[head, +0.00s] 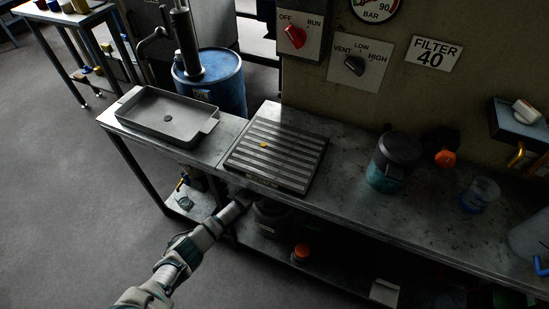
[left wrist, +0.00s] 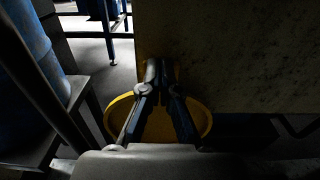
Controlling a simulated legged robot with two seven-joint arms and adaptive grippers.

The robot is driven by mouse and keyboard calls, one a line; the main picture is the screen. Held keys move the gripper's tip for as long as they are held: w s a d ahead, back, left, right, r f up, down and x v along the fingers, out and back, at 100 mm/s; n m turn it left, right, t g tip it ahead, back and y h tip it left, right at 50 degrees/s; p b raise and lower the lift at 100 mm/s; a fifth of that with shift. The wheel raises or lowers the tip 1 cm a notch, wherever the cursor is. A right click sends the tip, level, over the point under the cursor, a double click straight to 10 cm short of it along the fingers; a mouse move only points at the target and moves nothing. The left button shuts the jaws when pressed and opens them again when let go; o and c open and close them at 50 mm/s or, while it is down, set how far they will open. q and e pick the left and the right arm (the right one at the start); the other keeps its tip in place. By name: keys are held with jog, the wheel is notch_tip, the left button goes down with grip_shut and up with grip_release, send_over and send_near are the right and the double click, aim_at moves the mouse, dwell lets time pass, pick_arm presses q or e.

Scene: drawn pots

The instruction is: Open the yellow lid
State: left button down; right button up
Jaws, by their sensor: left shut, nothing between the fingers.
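A round yellow lid (left wrist: 205,115) shows in the left wrist view, behind and around my left gripper's fingers, which cover its middle. My left gripper (left wrist: 160,66) is shut and empty, its tips reaching past the lid's far rim in that picture. I cannot tell whether it touches the lid. In the head view my left gripper (head: 243,196) is at the workbench's front edge, partly lost in shadow. I cannot make out the yellow lid in the head view. My right gripper is not in view.
The workbench (head: 345,170) carries a grey tray (head: 170,117), a ribbed plate (head: 277,150) with a small yellow piece, and a dark-lidded jar (head: 393,160). A dark pot (head: 272,217) stands on the shelf below. A blue drum (head: 215,82) stands behind.

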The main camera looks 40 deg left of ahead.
pick_arm(q)
jog(key=v, duration=1.1)
jog(key=shift+f, duration=0.2)
